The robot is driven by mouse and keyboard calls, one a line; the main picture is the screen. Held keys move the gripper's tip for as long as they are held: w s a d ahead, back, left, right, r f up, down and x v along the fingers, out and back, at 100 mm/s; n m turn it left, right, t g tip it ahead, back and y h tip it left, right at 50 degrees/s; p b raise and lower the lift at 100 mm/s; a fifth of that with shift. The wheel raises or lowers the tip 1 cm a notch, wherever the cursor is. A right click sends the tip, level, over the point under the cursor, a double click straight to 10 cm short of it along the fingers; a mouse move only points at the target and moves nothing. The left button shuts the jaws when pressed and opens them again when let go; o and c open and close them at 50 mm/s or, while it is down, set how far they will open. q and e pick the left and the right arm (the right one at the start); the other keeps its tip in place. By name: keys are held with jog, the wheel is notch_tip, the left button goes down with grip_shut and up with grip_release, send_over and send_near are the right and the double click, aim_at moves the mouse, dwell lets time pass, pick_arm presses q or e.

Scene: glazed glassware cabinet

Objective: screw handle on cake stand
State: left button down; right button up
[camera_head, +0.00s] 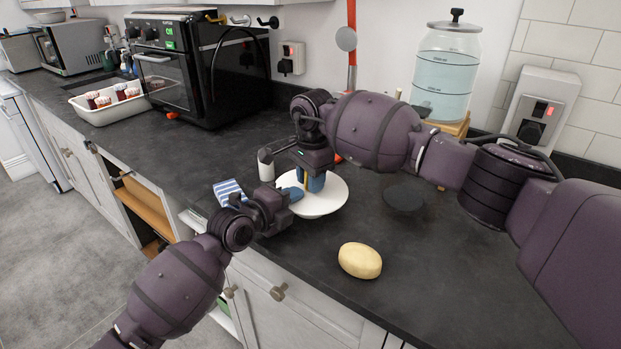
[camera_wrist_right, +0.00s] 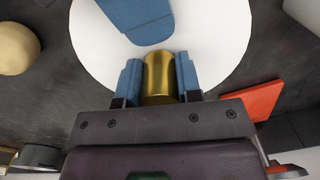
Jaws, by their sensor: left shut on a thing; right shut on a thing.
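The white cake stand (camera_head: 330,195) sits on the dark counter, its round plate facing up; it also fills the upper part of the right wrist view (camera_wrist_right: 90,60). My right gripper (camera_head: 311,183) is above the plate's middle, its blue fingers shut on the gold handle (camera_wrist_right: 160,78). Whether the handle touches the plate's centre cannot be told. My left gripper (camera_head: 293,192) is shut at the plate's left edge, one blue finger (camera_wrist_right: 140,20) lying over the white top. Its grip below the rim is hidden.
A yellowish rounded lump (camera_head: 360,260) lies near the counter's front. A dark round dish (camera_head: 404,199) stands right of the stand. A blue striped cloth (camera_head: 228,190) and a pale cylinder (camera_head: 265,165) are left. A black oven (camera_head: 200,70) and water dispenser (camera_head: 447,75) stand behind.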

jog(key=shift+f, duration=0.15)
jog(key=o, duration=1)
jog(key=shift+d, duration=0.1)
jog(key=shift+r, duration=2.3)
jog(key=shift+c, duration=0.4)
jog(key=shift+r, duration=0.1)
